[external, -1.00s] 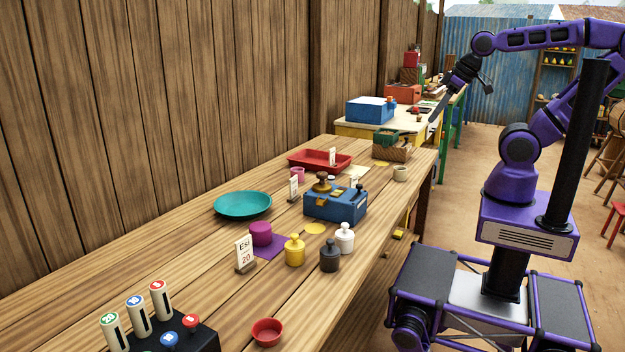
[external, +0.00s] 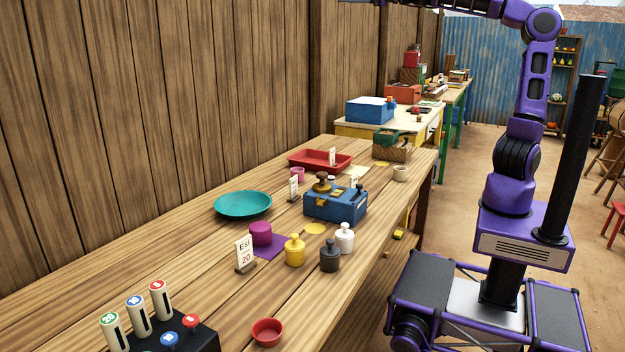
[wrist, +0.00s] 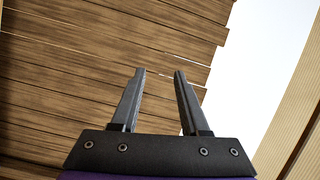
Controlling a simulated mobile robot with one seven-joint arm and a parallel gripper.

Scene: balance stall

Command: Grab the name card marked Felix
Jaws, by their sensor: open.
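Several small white name cards stand on the wooden table in the external view. The nearest card (external: 245,251) reads "Esi" with 20 below it. Another card (external: 294,188) stands between the teal dish and the blue box, one (external: 332,157) is by the red tray, and one (external: 354,181) is partly hidden behind the blue box. Their writing is too small to read, so I cannot tell which is Felix. My gripper (wrist: 159,72) is open and empty in the wrist view, facing the plank fence and sky. It is outside the external view, beyond its top edge.
The wooden table (external: 130,268) holds a teal dish (external: 242,204), a blue box (external: 330,208), a red tray (external: 308,162), knobbed weights in yellow (external: 294,252), black (external: 329,258) and white (external: 345,240), and a red bowl (external: 267,333). The table's left part is mostly bare.

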